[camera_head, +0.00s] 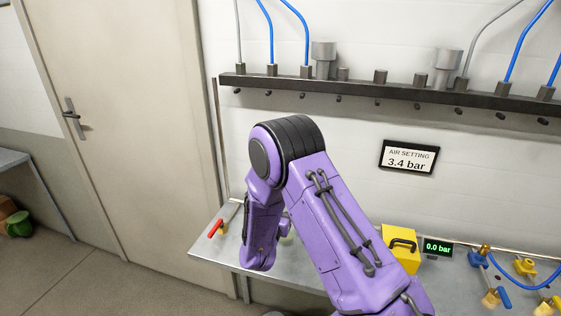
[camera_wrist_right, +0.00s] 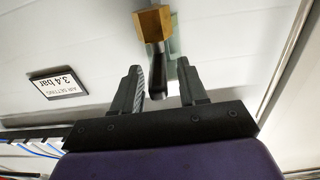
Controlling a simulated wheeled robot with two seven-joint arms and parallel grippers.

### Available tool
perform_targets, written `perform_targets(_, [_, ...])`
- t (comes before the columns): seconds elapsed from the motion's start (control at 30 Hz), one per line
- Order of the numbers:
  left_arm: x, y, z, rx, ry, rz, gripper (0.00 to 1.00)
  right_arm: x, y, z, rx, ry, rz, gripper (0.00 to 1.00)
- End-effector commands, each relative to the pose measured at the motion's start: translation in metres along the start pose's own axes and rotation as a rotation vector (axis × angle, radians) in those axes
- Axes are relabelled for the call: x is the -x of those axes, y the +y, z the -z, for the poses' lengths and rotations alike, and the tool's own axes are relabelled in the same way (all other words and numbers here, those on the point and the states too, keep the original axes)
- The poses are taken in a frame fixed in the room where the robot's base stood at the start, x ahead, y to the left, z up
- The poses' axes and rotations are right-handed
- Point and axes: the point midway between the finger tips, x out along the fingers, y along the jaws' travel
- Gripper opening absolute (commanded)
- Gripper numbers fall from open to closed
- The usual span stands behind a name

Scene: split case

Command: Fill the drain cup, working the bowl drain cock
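In the right wrist view my right gripper (camera_wrist_right: 160,66) is open, with its two dark fingers apart. A black lever-like piece (camera_wrist_right: 157,82) stands between the fingers, closer to the left one. It joins a brass-coloured block (camera_wrist_right: 153,24), which may be the drain cock. A pale, see-through piece behind the right finger may be part of the bowl. In the head view my purple right arm bends down over the bench and hides its gripper. A small pale greenish piece shows beside the arm, too covered to name. I cannot make out the drain cup. My left gripper is out of view.
The metal bench (camera_head: 214,252) carries a red-handled valve (camera_head: 215,229) at left, a yellow box (camera_head: 401,255), a 0.0 bar display (camera_head: 438,247) and blue-hosed fittings at right. A dark rail (camera_head: 400,88) and a 3.4 bar sign (camera_head: 408,157) are on the wall.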

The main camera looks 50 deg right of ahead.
Motion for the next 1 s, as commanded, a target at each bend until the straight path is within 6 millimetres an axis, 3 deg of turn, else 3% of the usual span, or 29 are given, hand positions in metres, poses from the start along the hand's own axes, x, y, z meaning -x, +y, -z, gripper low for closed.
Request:
perform_targets(0.27, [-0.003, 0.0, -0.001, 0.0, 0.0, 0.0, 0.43, 0.008, -0.001, -0.002, 0.0, 0.0, 0.003, 0.43])
perform_targets(0.6, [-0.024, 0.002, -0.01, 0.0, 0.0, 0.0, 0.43, 0.083, -0.001, -0.003, 0.001, 0.001, 0.004, 0.43])
perform_targets(0.7, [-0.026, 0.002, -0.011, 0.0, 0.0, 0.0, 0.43, 0.097, -0.001, -0.002, 0.0, 0.0, 0.002, 0.43])
perform_targets(1.0, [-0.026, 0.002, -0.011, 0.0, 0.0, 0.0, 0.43, 0.105, 0.0, 0.0, 0.0, 0.0, 0.001, 0.43])
